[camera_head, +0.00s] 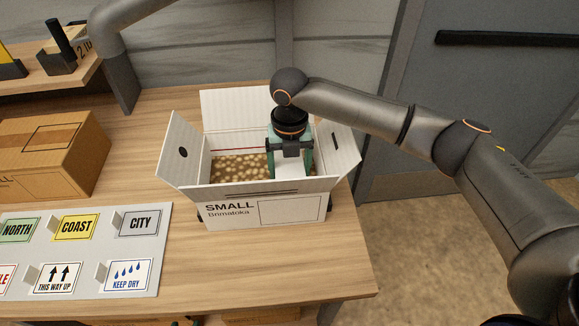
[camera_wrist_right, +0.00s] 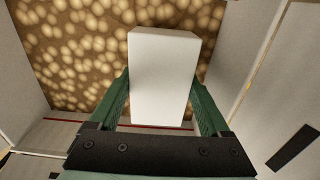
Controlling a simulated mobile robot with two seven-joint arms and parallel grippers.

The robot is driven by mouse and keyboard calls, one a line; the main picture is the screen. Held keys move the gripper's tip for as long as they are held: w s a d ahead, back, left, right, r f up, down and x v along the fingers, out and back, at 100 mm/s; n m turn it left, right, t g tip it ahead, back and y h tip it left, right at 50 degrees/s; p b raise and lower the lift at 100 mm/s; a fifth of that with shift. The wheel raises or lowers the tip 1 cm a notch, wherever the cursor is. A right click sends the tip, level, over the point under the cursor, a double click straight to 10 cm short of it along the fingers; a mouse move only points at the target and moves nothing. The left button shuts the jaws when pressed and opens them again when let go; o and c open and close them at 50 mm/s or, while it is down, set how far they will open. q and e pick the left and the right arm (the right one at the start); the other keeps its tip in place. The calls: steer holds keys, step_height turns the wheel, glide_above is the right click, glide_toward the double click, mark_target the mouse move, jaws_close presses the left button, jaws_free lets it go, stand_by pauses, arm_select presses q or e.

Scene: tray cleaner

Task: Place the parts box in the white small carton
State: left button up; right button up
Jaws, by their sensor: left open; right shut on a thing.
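The parts box is a plain white block (camera_wrist_right: 163,75) between the green fingers of my right gripper (camera_wrist_right: 163,85). In the head view my right gripper (camera_head: 290,150) points down into the white small carton (camera_head: 232,212), marked SMALL, with its flaps open. The gripper is shut on the white box (camera_head: 292,184), which is inside the carton's opening, toward its right side. The carton's bottom is covered with tan, rounded filling (camera_wrist_right: 80,50). I cannot tell whether the box touches this filling. My left gripper does not show.
A brown cardboard box (camera_head: 58,150) stands on the wooden table at the left. A grey label board (camera_head: 90,250) with several signs lies in front of it. A shelf (camera_head: 40,82) with dark tools is at the back left. The table (camera_head: 270,270) is bare in front of the carton.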

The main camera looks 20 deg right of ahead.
steer(key=o, duration=1.6)
steer(key=shift+f, duration=0.1)
steer(key=shift+c, duration=0.2)
step_height(320, 180, up, 12)
